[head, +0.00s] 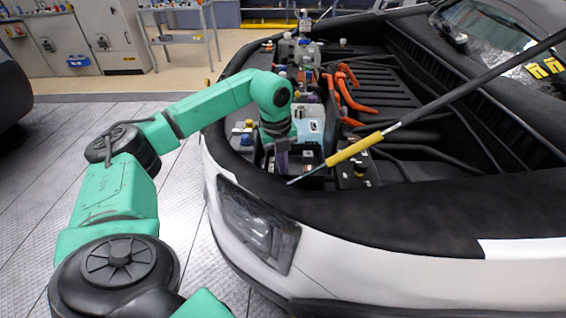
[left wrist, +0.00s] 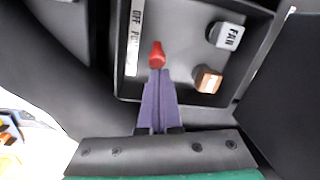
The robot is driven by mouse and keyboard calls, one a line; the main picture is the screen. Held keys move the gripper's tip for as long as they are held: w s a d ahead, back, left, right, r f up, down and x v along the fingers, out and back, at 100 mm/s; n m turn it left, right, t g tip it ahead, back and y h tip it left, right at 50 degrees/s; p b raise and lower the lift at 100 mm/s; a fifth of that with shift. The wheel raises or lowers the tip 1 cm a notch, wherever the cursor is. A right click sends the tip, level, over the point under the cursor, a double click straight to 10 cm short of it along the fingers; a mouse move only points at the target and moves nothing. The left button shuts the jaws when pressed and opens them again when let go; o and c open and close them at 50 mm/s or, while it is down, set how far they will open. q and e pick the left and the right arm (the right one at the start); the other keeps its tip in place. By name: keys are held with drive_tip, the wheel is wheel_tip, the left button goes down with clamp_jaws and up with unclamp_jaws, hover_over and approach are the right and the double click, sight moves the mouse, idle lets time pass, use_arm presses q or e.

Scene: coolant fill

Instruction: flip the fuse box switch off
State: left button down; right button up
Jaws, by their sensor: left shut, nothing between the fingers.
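The fuse box (left wrist: 185,40) is an open dark box with a grey panel in the left wrist view. A red switch (left wrist: 157,54) stands on the panel beside a white strip (left wrist: 135,35) lettered "OFF" at its top end. My left gripper (left wrist: 159,74) is shut and empty, its purple fingertips right at the red switch; I cannot tell whether they touch it. In the head view my left gripper (head: 282,165) points down into the front of the engine bay, and the switch cannot be made out there. My right gripper is not in view.
A grey block marked "FAN" (left wrist: 229,36) and an orange-brown block (left wrist: 208,79) sit right of the switch. In the head view a hood prop with a yellow sleeve (head: 354,149) slants across the bay, close right of my gripper. Orange cables (head: 345,92) lie behind.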

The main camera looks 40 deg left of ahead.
use_arm(q)
drive_tip(key=shift+r, duration=0.1)
drive_tip(key=shift+w+a+r+g+h+p, duration=0.2)
drive_tip(key=shift+g+h+p, duration=0.2)
drive_tip(key=shift+p, duration=0.55)
drive_tip(key=shift+w+a+r+g+h+p, duration=0.15)
drive_tip(key=shift+g+h+p, duration=0.25)
drive_tip(key=shift+p, duration=0.55)
drive_tip(key=shift+w+r+p, duration=0.2)
drive_tip(key=shift+w+p, duration=0.05)
drive_tip(key=shift+p, duration=0.7)
drive_tip(key=shift+w+a+r+p, duration=0.1)
drive_tip(key=shift+w+a+p, duration=0.3)
drive_tip(key=shift+p, duration=0.5)
drive_tip(key=shift+w+a+f, duration=0.2)
drive_tip(key=shift+w+f, duration=0.05)
drive_tip(key=shift+f, duration=0.05)
drive_tip(key=shift+s+d+r, duration=0.1)
drive_tip(key=shift+s+r, duration=0.05)
drive_tip(key=shift+r, duration=0.3)
drive_tip(key=shift+r+p, duration=0.5)
drive_tip(key=shift+p, duration=0.35)
